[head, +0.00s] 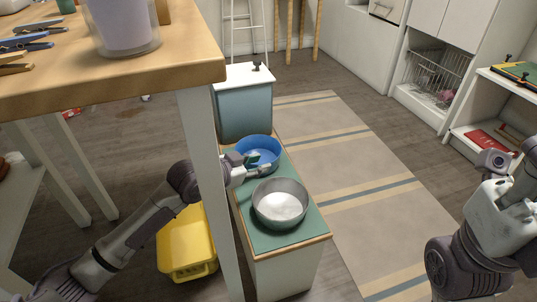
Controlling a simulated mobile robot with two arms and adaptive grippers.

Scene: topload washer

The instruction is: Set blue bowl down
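The blue bowl (268,143) is at the far part of the green top of a low cabinet (289,243). It looks upright, and I cannot tell whether its base rests on the top. My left gripper (262,165) is at the bowl's near left rim, with one finger over the bowl's inside and the other outside below the rim. Whether the fingers pinch the rim is too small to tell. The gripper hides part of the near rim. My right arm is at the right edge, and its fingers do not show.
A grey metal bowl (280,204) stands just in front of the blue bowl. A white-lidded bin (244,108) is behind. A wooden table (180,72) with a leg is close on the left. A yellow basket (187,245) is on the floor. A striped rug (350,180) lies clear to the right.

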